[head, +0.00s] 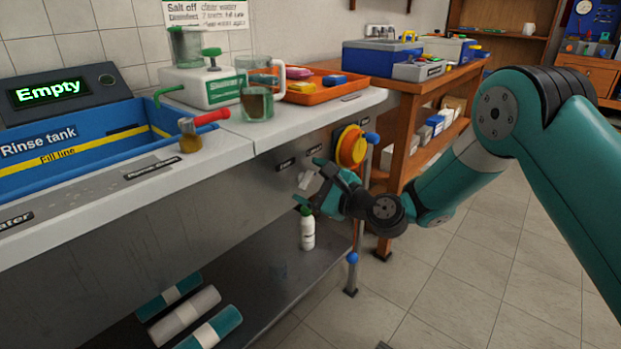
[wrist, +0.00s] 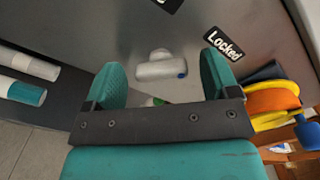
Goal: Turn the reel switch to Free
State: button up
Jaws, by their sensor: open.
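The reel switch (head: 305,178) is a small white knob on the bench's grey front panel, below two dark labels. In the wrist view the white switch (wrist: 160,68) lies between my fingers, its blue-marked end toward the right. The "Locked" label (wrist: 223,44) is up and right of it; a second label (wrist: 170,3) is cut off at the top edge, showing only a final "e". My gripper (head: 313,185) is open in front of the panel, its fingers (wrist: 162,78) on either side of the switch in view. I cannot tell whether they touch it.
The yellow and orange hose reel (head: 350,147) is right of the switch, close to my gripper. A white spray bottle (head: 307,230) stands on the lower shelf beneath it. The bench top (head: 350,105) overhangs above. Open tiled floor (head: 450,290) lies to the right.

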jog(key=shift+w+a, duration=0.25)
jog(key=shift+a, duration=0.05)
jog(key=shift+c, duration=0.5)
jog(key=c, duration=0.8)
